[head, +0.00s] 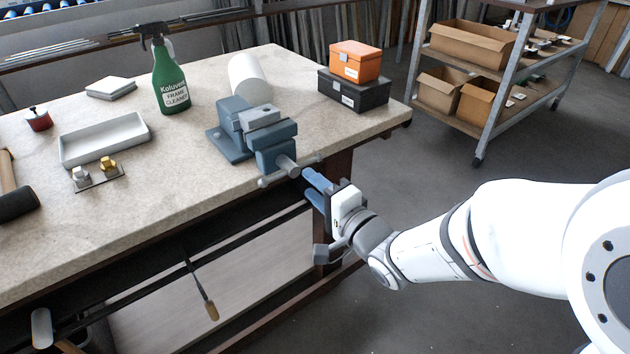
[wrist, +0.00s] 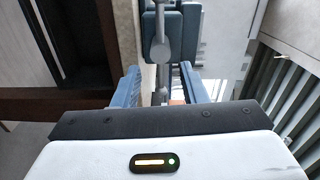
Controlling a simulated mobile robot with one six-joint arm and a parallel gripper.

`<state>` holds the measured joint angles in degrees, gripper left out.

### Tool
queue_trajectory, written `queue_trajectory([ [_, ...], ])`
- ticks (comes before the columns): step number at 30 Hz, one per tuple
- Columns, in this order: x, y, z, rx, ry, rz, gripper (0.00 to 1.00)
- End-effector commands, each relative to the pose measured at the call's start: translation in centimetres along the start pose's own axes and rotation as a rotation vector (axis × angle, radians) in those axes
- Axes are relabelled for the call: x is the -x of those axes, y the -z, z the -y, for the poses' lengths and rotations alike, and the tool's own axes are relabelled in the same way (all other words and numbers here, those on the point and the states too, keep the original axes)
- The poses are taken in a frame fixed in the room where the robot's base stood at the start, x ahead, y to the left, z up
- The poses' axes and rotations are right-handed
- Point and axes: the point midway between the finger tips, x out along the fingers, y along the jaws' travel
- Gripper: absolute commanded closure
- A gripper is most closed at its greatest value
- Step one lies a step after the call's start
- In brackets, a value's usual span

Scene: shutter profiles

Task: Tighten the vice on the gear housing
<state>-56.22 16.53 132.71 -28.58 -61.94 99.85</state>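The blue-grey vice (head: 235,138) is mounted at the front right edge of the workbench. A lighter grey block (head: 262,119) shows at its jaws; I cannot tell whether it is the gear housing. The vice's grey handle bar (head: 274,180) crosses the screw end, facing the front. My gripper (head: 315,190) is just in front of the bar's right end, beyond the bench edge. In the wrist view, my gripper (wrist: 160,86) has its blue fingers apart, with the bar (wrist: 160,50) running between them. Contact with either finger is not visible.
On the workbench (head: 215,185) stand a green spray bottle (head: 168,72), a white cylinder (head: 248,77), a shallow tray (head: 104,141), and an orange box (head: 355,61) on a black box (head: 354,92). A shelf cart (head: 492,110) stands at the back right. Floor right of the bench is clear.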

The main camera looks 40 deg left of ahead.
Motion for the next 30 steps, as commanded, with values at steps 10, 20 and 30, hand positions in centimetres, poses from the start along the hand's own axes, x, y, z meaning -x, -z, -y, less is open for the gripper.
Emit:
queue_trajectory([
  [10,1.0,2.0,8.1,0.845,-0.199,0.184,0.90],
  [20,2.6,5.1,11.0,1.456,-0.323,0.343,1.00],
  [30,-1.8,4.9,8.4,1.474,-0.325,0.353,1.00],
])
